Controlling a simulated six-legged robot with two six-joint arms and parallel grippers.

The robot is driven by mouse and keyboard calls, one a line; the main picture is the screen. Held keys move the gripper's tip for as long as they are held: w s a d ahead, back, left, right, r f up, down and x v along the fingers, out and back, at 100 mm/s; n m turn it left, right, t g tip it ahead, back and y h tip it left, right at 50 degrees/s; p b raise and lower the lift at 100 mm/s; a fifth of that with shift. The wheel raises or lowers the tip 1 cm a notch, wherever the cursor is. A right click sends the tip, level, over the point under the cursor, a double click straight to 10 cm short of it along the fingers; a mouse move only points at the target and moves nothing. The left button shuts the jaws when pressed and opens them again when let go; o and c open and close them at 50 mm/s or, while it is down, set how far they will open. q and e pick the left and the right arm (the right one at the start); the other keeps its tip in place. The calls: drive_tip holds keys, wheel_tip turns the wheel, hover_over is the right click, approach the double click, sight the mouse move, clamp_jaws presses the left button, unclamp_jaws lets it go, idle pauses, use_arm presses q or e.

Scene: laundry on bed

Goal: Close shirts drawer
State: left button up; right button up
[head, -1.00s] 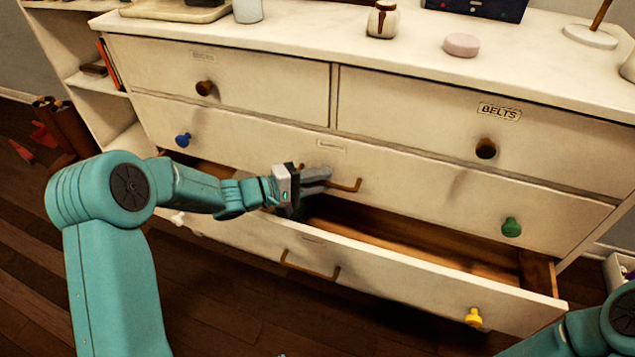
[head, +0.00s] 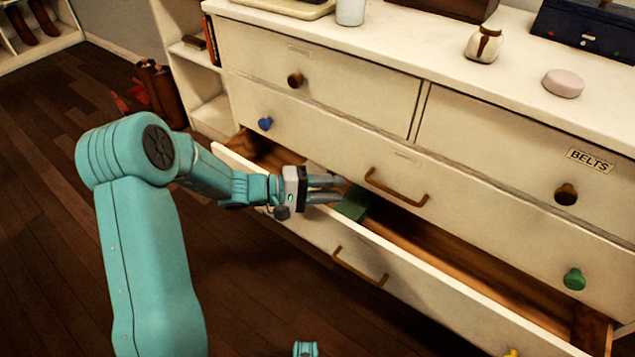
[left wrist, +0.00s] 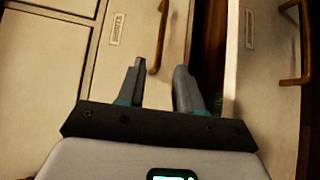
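A white dresser has a lower drawer (head: 437,276) pulled out, with a bronze bar handle (head: 360,267) and a yellow knob at its right. Something green (head: 352,204) lies inside it. The closed drawer above (head: 330,137) has a bar handle (head: 396,189), a blue knob and a green knob. Its small label is unreadable in the head view. My left gripper (head: 326,188) is over the open drawer's front edge, left of the upper handle. In the left wrist view its fingers (left wrist: 164,85) are apart and empty, pointing at the closed drawer's front (left wrist: 135,60). My right gripper is not in view.
The closed top drawers have brown knobs; the right one is labelled BELTS (head: 590,160). A jar (head: 484,44), a pink round item (head: 563,83) and boxes stand on the dresser top. Bare wooden floor (head: 50,230) is clear at left; boots stand beside the shelf.

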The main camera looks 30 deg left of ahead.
use_arm(q)
drive_tip(key=shift+v, duration=1.65)
drive_tip(key=shift+d+f, duration=0.1)
drive_tip(key=shift+f, duration=0.05)
drive_tip(key=s+d+f+m+g+y, duration=0.45)
drive_tip(key=s+d+f, duration=0.35)
drive_tip(key=s+f, duration=0.3)
drive_tip(key=s+d+f+m+g+y, duration=0.35)
drive_tip(key=s+d+f+g, duration=0.4)
drive_tip(key=f, duration=0.65)
wheel_tip(320, 180, up, 32)
drive_tip(key=s+d+t+p, duration=0.1)
drive_tip(key=d+p, duration=0.1)
drive_tip(key=p, duration=3)
drive_tip(key=shift+f, duration=0.25)
drive_tip(key=shift+f, duration=0.1)
